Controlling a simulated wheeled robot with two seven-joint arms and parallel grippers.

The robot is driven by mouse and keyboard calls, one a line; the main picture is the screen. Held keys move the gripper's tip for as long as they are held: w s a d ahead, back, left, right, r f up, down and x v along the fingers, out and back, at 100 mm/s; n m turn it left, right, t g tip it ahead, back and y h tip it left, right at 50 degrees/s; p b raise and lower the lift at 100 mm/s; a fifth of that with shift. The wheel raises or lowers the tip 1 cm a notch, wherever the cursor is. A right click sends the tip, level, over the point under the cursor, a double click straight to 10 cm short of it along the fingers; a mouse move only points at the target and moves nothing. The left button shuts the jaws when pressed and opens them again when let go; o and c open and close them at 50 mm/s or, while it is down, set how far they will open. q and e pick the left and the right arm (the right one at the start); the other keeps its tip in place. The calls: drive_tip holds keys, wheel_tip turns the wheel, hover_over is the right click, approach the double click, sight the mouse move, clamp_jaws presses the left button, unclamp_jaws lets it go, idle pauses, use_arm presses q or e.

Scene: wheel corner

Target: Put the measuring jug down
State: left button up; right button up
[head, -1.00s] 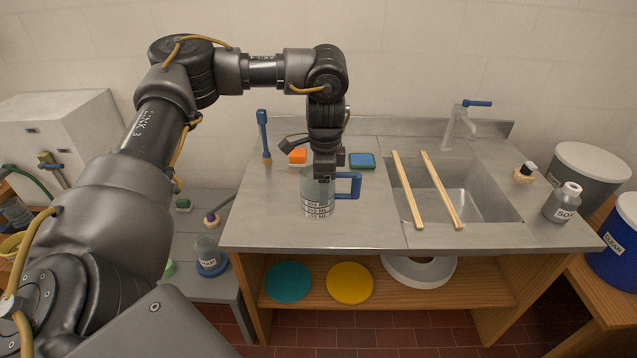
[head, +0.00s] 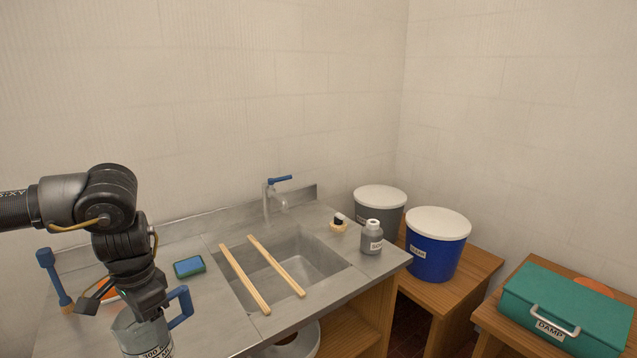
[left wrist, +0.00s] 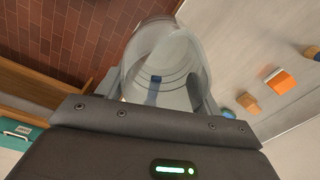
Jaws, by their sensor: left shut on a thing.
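The measuring jug (head: 145,338) is clear grey with a blue handle (head: 180,306) and black volume marks. It shows at the lower left of the head view, cut off by the bottom edge. My left gripper (head: 148,308) is shut on the jug at its rim, above the steel counter (head: 212,338). In the left wrist view the jug (left wrist: 165,62) fills the middle, with its open mouth towards the camera. I cannot tell whether its base touches the counter. My right gripper is not in view.
Two wooden slats (head: 262,268) span the sink (head: 310,256). A blue-green sponge (head: 188,267) lies left of them, with a blue-handled tool (head: 54,280) further left. A soap bottle (head: 372,238) stands right of the sink. Lidded buckets (head: 437,250) and a green box (head: 570,310) stand further right.

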use_arm(q)
drive_tip(key=s+d+r+n, duration=0.3)
drive_tip(key=d+r, duration=0.1)
drive_tip(key=d, duration=0.7)
drive_tip(key=shift+r, duration=0.4)
drive_tip(key=shift+s, duration=0.1)
